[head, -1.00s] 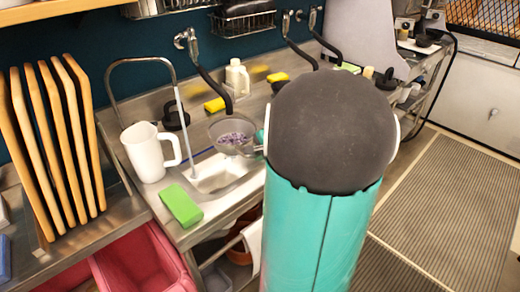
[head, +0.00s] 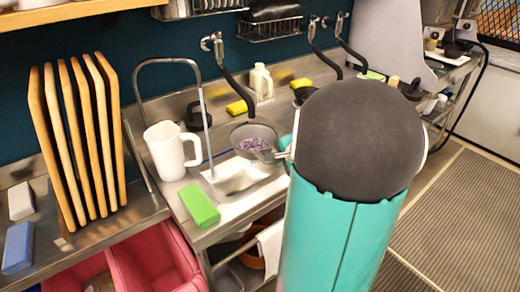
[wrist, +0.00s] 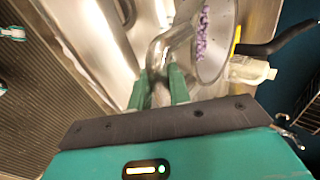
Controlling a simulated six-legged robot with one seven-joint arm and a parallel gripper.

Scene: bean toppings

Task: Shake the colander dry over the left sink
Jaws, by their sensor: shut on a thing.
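The colander (head: 252,139) is a grey metal bowl with purple beans (head: 252,145) inside. In the head view it hangs above the back edge of the left sink (head: 240,176). In the wrist view the colander (wrist: 212,68) extends ahead of my gripper (wrist: 163,82), with the beans along one side of it. My gripper's green fingers are shut on the colander's handle. In the head view my arm hides most of the gripper (head: 286,148). I cannot tell whether water drips from the colander.
A white pitcher (head: 167,150) and a green sponge (head: 199,205) stand left of the sink. A yellow sponge (head: 237,107), a cream bottle (head: 261,82) and black-hosed taps (head: 236,88) are behind it. Upright wooden boards (head: 83,140) stand at far left.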

